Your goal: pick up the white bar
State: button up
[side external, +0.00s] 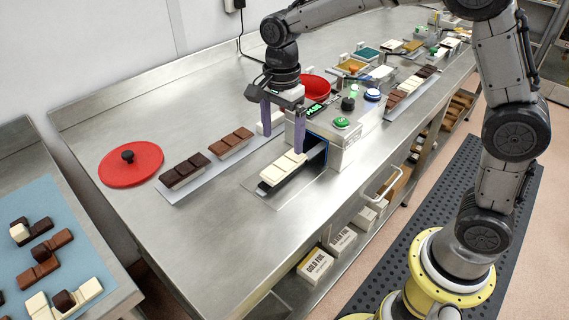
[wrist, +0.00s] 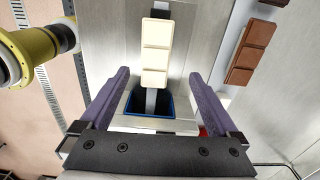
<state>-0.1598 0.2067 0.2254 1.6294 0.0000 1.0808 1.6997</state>
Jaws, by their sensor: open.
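A white bar (side external: 283,168) of three segments lies on a narrow dark strip that comes out of a grey machine's blue-edged opening. In the wrist view the white bar (wrist: 156,50) runs lengthwise between and beyond the fingertips. My gripper (side external: 283,142) is open and empty, with purple fingers pointing down, above the machine end of this bar. The fingers (wrist: 159,74) stand apart on either side of the bar's line. A second white bar (side external: 263,129) lies in the row behind, partly hidden by a finger.
A grey strip (side external: 203,171) behind holds a dark bar (side external: 184,170) and a brown bar (side external: 231,142). The machine (side external: 335,150) with a green button stands right beside the gripper. A red lid (side external: 131,170) lies left. The bench front left is clear.

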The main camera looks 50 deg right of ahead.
aim_at(284, 163)
jog(key=f, duration=0.2)
jog(key=s+f, duration=0.1)
jog(key=f, duration=0.1)
jog(key=shift+a+f, duration=0.1)
jog(key=shift+f, duration=0.2)
jog(key=shift+w+f, duration=0.1)
jog(key=shift+f, duration=0.4)
jog(key=c, duration=1.5)
jog(key=shift+o, duration=0.2)
jog(key=shift+r, duration=0.1)
